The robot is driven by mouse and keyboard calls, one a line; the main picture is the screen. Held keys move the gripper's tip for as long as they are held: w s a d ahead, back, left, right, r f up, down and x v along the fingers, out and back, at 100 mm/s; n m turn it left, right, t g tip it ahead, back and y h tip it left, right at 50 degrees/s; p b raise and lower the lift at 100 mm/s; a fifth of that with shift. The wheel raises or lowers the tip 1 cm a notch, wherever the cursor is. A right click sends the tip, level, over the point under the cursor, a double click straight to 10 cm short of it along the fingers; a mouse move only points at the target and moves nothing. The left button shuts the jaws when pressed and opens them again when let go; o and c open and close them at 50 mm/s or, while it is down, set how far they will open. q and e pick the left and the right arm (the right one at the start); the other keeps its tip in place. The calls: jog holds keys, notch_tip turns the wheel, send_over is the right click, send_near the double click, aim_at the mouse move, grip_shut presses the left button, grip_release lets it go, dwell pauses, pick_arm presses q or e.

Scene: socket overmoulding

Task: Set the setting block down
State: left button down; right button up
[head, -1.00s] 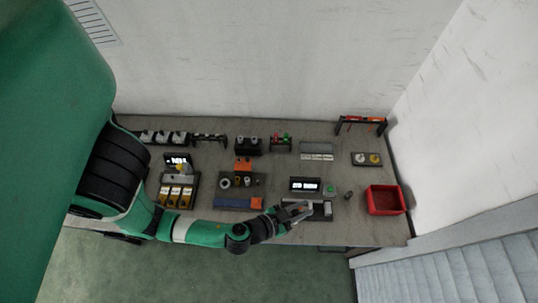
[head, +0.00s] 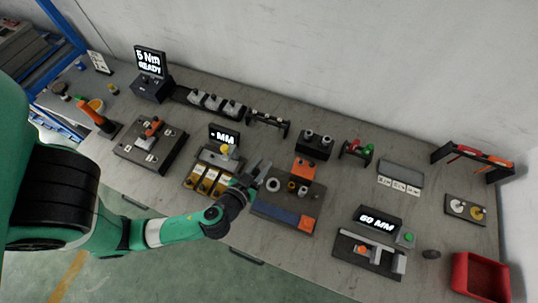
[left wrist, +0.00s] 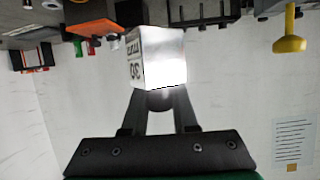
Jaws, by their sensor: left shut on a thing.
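My left gripper (head: 260,172) is shut on the setting block (left wrist: 160,58), a white block with dark lettering that seems to read 30 on one side. In the left wrist view the block sits between the fingertips (left wrist: 158,98). In the head view the gripper is above the bench, between the gauge with the MM display (head: 224,135) and the fixture with the blue and orange strips (head: 282,212). The block is too small to make out there. My right gripper is not in view.
A fixture with a 60 MM display (head: 380,220) stands at the front right, left of a red bin (head: 480,277). The bench front edge is clear.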

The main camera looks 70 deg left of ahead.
pick_arm(q)
jog(key=w+a+f+b, duration=0.2)
jog(key=a+f+b, duration=0.1)
jog(key=w+a+f+b, duration=0.2)
jog(key=a+f+b, duration=0.1)
jog(key=a, duration=0.1)
jog(key=w+a+f+b, duration=0.2)
jog(key=a+f+b, duration=0.1)
jog(key=f, duration=0.1)
jog(key=shift+w+a+b, duration=0.3)
jog(key=shift+w, duration=0.1)
jog(key=shift+w+a+f, duration=0.15)
jog(key=shift+w+a, duration=0.05)
jog(key=f, duration=0.1)
jog(key=f+b, duration=0.2)
jog(key=f, duration=0.1)
jog(key=shift+w+a, duration=0.1)
jog(key=shift+a, duration=0.15)
jog(key=shift+r, duration=0.15)
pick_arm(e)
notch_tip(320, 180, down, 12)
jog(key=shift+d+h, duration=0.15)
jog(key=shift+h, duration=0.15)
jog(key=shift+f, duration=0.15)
